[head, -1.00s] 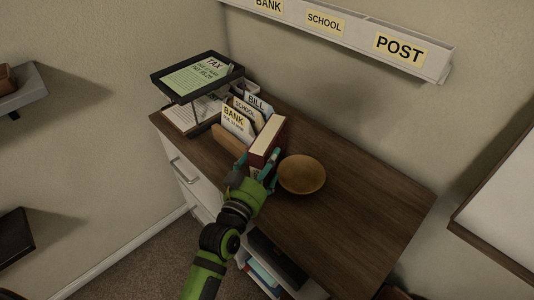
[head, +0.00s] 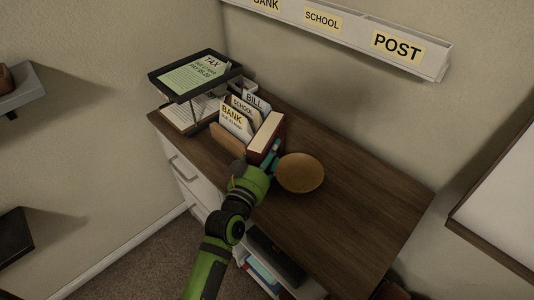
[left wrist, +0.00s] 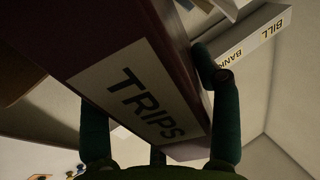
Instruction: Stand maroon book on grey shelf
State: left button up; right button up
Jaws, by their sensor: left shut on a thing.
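The maroon book (head: 257,155) stands upright on the wooden desk, its pale page edges facing up. It is just right of the folders and left of the wooden bowl. My left gripper (head: 268,160) is at the near end of the book, shut on it. In the left wrist view the maroon book (left wrist: 180,40) fills the middle with its white "TRIPS" label, and the fingers of my left gripper (left wrist: 160,125) lie on either side of it. A grey shelf (head: 22,98) is on the wall at the far left, with a brown item on it. My right gripper is not in view.
The wooden bowl (head: 302,174) sits close to the right of my gripper. Labelled folders (head: 238,122) and a black paper tray (head: 160,82) stand to the left. A labelled wall rack (head: 350,38) hangs above. The right side of the desk (head: 365,215) is clear.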

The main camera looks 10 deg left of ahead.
aim_at(267, 137)
pick_arm(q)
notch_tip(267, 137, up, 10)
jog(key=shift+r+p, duration=0.1)
jog(key=shift+p, duration=0.55)
jog(key=s+a+n+y+p, duration=0.1)
jog(key=s+a, duration=0.2)
jog(key=s, duration=0.4)
jog(key=s+a+f+n+y+p, duration=0.1)
jog(key=s+a, duration=0.3)
jog(key=s, duration=0.4)
jog(key=shift+s+a+f+y, duration=0.25)
jog(key=shift+a+y, duration=0.05)
jog(key=shift+y, duration=0.4)
